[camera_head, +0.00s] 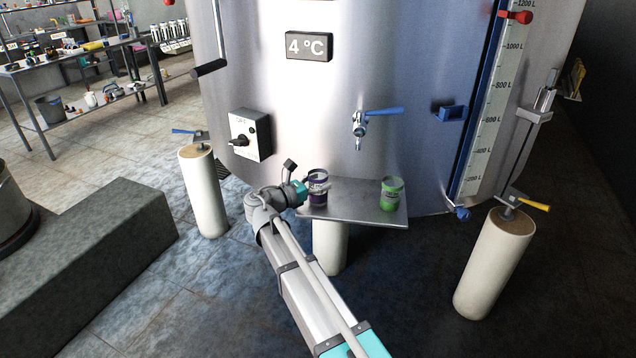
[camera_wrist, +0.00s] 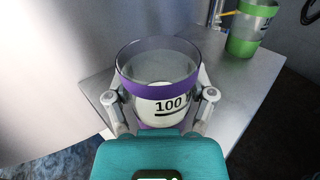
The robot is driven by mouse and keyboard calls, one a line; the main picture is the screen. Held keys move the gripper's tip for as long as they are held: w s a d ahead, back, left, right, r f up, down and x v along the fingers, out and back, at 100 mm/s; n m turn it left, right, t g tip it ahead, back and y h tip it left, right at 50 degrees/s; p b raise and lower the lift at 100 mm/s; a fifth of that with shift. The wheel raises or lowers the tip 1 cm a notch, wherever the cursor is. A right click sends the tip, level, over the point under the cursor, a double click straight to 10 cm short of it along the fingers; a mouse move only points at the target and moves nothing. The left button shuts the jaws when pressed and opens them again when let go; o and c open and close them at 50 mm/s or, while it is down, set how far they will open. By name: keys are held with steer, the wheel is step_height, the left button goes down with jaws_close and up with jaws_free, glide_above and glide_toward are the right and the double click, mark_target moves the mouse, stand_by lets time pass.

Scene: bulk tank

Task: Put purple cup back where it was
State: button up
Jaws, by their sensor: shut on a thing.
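The purple cup (camera_head: 317,184) is a clear cup with purple bands, at the left end of a small metal shelf in front of the tank. In the wrist view the cup (camera_wrist: 158,88) stands upright with a white label reading 100. My gripper (camera_head: 308,190) is shut on it, with one finger on each side, as the wrist view (camera_wrist: 158,102) also shows. The cup's base is partly hidden, so I cannot tell whether it touches the shelf. The cup looks empty or holds something pale low down.
The metal shelf (camera_head: 355,207) also bears a green-banded cup (camera_head: 391,193) at its right end. A tap with a blue lever (camera_head: 378,113) juts from the tank (camera_head: 350,80) above the shelf. A control box (camera_head: 250,135) is to the left. The shelf's middle is clear.

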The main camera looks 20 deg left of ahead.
steer(key=o, duration=1.2)
steer(key=shift+r, duration=0.15)
steer(key=v, duration=1.2)
